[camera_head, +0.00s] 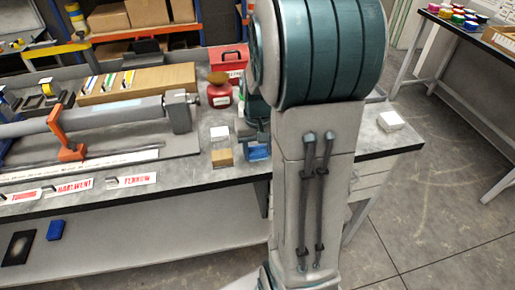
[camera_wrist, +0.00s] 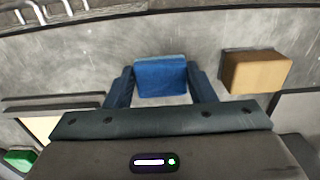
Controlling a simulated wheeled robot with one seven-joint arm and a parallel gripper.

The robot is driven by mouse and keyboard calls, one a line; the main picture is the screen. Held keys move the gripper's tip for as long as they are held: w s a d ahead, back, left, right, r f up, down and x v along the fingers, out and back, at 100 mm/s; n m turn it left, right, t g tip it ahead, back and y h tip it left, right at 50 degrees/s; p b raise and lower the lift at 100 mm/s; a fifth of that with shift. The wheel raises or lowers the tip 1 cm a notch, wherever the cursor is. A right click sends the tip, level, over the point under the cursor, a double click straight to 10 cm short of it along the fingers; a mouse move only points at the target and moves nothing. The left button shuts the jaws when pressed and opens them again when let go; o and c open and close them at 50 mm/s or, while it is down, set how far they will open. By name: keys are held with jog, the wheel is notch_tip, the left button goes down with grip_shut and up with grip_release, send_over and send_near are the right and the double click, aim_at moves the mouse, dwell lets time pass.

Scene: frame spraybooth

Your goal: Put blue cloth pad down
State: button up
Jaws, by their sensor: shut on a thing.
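The blue cloth pad (camera_wrist: 160,78) is between the two fingers of my gripper (camera_wrist: 160,88) in the wrist view, with a finger against each side. In the head view the blue pad (camera_head: 257,151) shows low at the bench's front edge, partly hidden by my arm. My gripper (camera_head: 257,138) is shut on it, just over the grey bench top (camera_head: 205,185). I cannot tell whether the pad touches the bench.
A tan block (camera_wrist: 255,72) lies right of the pad in the wrist view; it also shows in the head view (camera_head: 222,157). A red jar (camera_head: 220,95) and red box (camera_head: 229,60) stand behind. A white block (camera_head: 390,121) sits at the bench's right end. Another blue block (camera_head: 55,230) lies on the lower shelf.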

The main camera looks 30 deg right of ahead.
aim_at(258, 150)
jog(key=shift+f, duration=0.2)
jog(key=o, duration=0.9)
jog(key=shift+r, duration=0.1)
notch_tip(258, 150, up, 11)
jog(key=shift+s+a+f+n+t+p, duration=0.1)
jog(key=shift+s+a+f+n+t, duration=0.3)
jog(key=shift+s+a, duration=1.6)
jog(key=shift+s+a+f+n+t+p, duration=0.15)
jog(key=shift+s+a+n+t, duration=0.45)
jog(key=shift+s+a, duration=1.35)
jog(key=shift+s+a+f+n+t+p, duration=0.15)
jog(key=shift+s+a+n+t, duration=0.3)
jog(key=shift+s+a, duration=1.55)
